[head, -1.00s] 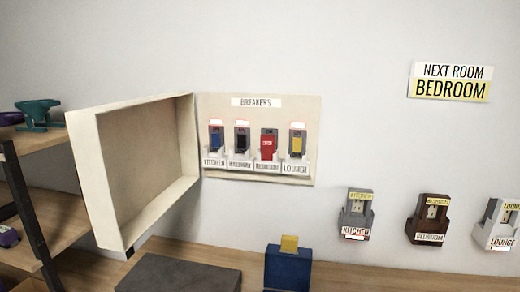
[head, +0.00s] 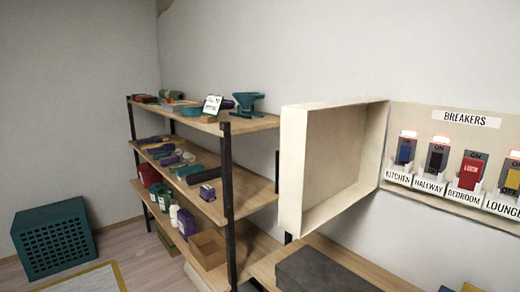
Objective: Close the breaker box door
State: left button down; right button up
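The breaker box door (head: 335,165) is a cream, hollow, tray-like cover. It stands swung open to the left of the breaker panel (head: 468,120), with its inner side facing me. The panel is on the wall at the right and is labelled BREAKERS. Its switches are labelled KITCHEN, HALLWAY, BEDROOM and LOUNGE, and the LOUNGE one is cut by the picture's right edge. Neither of my grippers shows in the head view.
A wooden shelf unit (head: 226,212) with several items stands left of the door. A dark grey box (head: 325,268) lies on the wooden bench below the door. A teal crate (head: 53,238) stands on the floor at the far left, with open floor near it.

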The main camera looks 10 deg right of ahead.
aim_at(328, 158)
jog(key=u, duration=0.95)
jog(key=i, duration=2.2)
jog(key=z, duration=3.45)
jog(key=i, duration=0.45)
jog(key=u, duration=0.1)
jog(key=k, duration=0.95)
jog(key=u, duration=1)
jog(key=i, duration=0.75)
